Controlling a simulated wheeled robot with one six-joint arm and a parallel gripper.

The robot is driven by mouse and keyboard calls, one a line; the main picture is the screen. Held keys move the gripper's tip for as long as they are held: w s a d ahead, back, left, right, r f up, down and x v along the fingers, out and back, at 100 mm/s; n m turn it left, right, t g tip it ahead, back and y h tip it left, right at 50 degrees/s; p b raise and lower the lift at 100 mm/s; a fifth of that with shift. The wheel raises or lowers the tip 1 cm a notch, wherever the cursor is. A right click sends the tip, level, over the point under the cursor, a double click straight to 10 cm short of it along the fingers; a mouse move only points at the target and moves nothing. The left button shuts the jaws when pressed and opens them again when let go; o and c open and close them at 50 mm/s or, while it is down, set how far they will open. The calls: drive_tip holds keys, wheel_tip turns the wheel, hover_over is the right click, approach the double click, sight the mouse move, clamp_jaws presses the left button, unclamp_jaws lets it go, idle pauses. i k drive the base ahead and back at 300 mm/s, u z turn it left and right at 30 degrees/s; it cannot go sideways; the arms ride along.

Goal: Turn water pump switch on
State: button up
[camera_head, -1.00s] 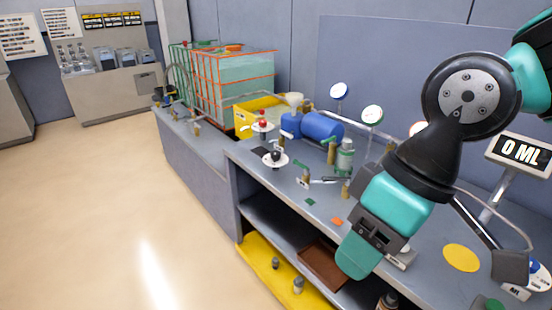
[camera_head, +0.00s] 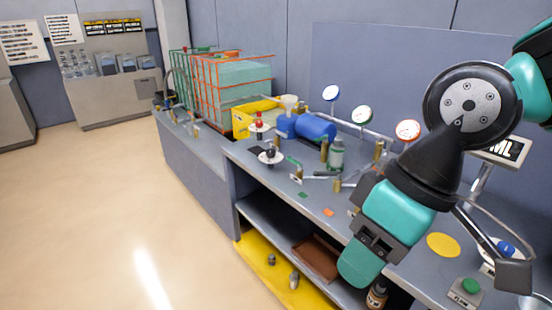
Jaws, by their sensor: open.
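No label that I can read says water pump, so I cannot tell which control is its switch. A green button (camera_head: 470,286) on a small grey box and a blue-topped control (camera_head: 505,248) stand at the bench's right end. Further left are a red knob (camera_head: 259,120) and a black knob (camera_head: 270,152) on round white plates. My gripper (camera_head: 514,273) is at the lower right, in front of the bench's right end; one dark finger shows, partly covering the blue control's base. It looks open and empty. My wrist hides its other parts.
The grey bench (camera_head: 225,149) holds blue cylinders (camera_head: 317,128), round gauges (camera_head: 408,130), a bottle (camera_head: 336,153) and a yellow disc (camera_head: 444,245). A readout (camera_head: 502,149) is partly covered by my arm. A caged tank (camera_head: 235,85) stands at the back. Floor (camera_head: 85,220) at left is clear.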

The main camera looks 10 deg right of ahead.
sight(270, 153)
drive_tip(key=u, duration=1.3)
drive_tip(key=i, duration=2.3)
drive_tip(key=z, duration=1.05)
drive_tip(key=i, duration=0.7)
drive_tip(key=z, duration=0.65)
